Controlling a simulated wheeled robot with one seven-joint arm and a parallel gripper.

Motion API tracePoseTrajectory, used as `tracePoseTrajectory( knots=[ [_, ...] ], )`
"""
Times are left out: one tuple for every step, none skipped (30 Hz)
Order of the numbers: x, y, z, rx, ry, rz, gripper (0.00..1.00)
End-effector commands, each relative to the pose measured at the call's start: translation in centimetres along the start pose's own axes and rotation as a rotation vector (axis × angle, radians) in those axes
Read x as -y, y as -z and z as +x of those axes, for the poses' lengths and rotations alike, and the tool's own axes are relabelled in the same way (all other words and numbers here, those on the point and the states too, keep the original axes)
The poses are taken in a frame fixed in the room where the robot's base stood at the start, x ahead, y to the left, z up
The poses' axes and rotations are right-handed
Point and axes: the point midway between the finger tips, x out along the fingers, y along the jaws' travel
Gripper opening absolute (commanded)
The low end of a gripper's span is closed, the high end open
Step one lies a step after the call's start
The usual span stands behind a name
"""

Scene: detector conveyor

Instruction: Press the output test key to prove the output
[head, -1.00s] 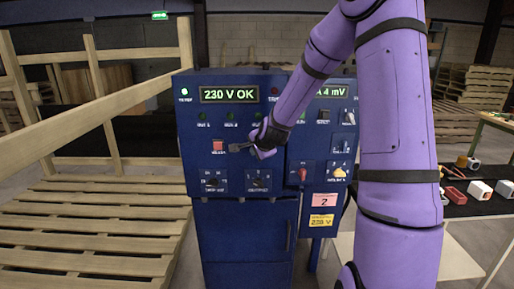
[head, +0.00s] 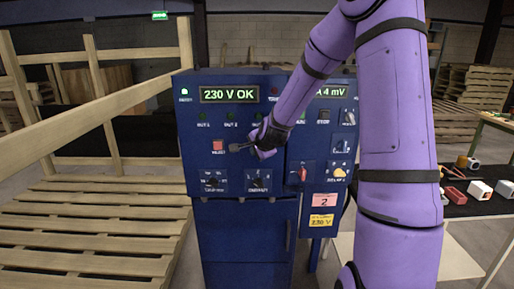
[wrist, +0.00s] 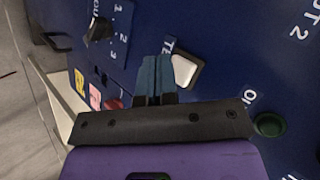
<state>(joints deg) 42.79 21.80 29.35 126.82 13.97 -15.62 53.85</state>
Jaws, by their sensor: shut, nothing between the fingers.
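The dark blue control cabinet (head: 240,235) stands ahead, and its left display (head: 229,95) reads 230 V OK. My gripper (head: 236,147) is shut and empty in front of its panel, to the right of a red key (head: 218,146). In the wrist view, my shut fingers (wrist: 156,66) lie just left of a white key (wrist: 186,71) and cover part of its lettering; only "TE" shows. Whether the fingertips touch the panel or the key, I cannot tell. The white key is hidden behind my gripper in the head view.
A dark selector knob (wrist: 98,29) with numbered positions and a green lamp (wrist: 269,125) are close to the fingers. A red switch (head: 301,174) is at lower right on the panel. A wooden pallet (head: 90,225) is at left, and a table (head: 459,206) with small parts at right.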

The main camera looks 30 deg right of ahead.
Motion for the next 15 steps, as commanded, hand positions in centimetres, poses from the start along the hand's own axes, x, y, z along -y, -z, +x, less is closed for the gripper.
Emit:
tracePoseTrajectory(
  knots=[
    [0.0, 0.0, 0.0, 0.0, 0.0, 0.0, 0.0],
    [0.0, 0.0, 0.0, 0.0, 0.0, 0.0, 0.0],
    [0.0, 0.0, 0.0, 0.0, 0.0, 0.0, 0.0],
    [0.0, 0.0, 0.0, 0.0, 0.0, 0.0, 0.0],
    [0.0, 0.0, 0.0, 0.0, 0.0, 0.0, 0.0],
    [0.0, 0.0, 0.0, 0.0, 0.0, 0.0, 0.0],
    [0.0, 0.0, 0.0, 0.0, 0.0, 0.0, 0.0],
    [0.0, 0.0, 0.0, 0.0, 0.0, 0.0, 0.0],
    [0.01, 0.02, 0.02, 0.0, 0.0, 0.0, 0.0],
    [0.04, 0.03, 0.05, 0.0, 0.0, 0.0, 0.0],
    [0.07, 0.06, 0.09, 0.0, 0.0, 0.0, 0.0],
    [0.13, 0.11, 0.15, 0.0, 0.0, 0.0, 0.0],
    [0.18, 0.16, 0.21, 0.0, 0.001, 0.0, 0.0],
    [0.24, 0.2, 0.28, 0.0, 0.001, 0.0, 0.0],
    [0.31, 0.27, 0.37, 0.0, 0.001, 0.0, 0.0]
  ],
)
